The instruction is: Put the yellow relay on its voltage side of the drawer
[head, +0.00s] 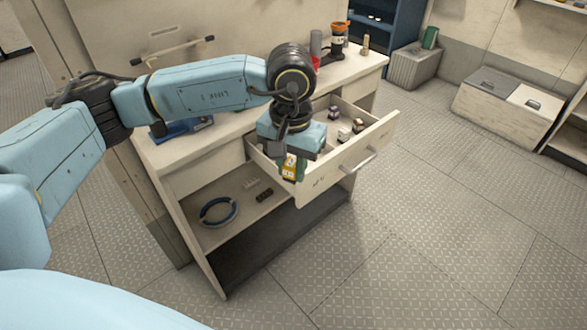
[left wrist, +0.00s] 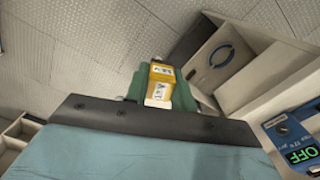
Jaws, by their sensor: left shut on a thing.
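My left gripper (head: 290,168) is shut on the yellow relay (head: 288,167), between green fingertips, above the left front part of the open drawer. The relay (left wrist: 159,83) also shows in the left wrist view between the fingers, with a white label whose print is too small to read. The open drawer (head: 350,160) juts from the white workbench. Several small dark-and-white relays (head: 345,134) stand in its right part. A marking on the left of the drawer front is hard to read. My gripper and wrist hide much of the drawer's left part. My right gripper is not in view.
On the bench top (head: 352,66) stand an orange-topped dark container (head: 338,40) and a red-and-grey item. A blue device (left wrist: 292,138) with a green OFF display is at the wrist view's right. A blue ring (head: 218,211) lies on the shelf below.

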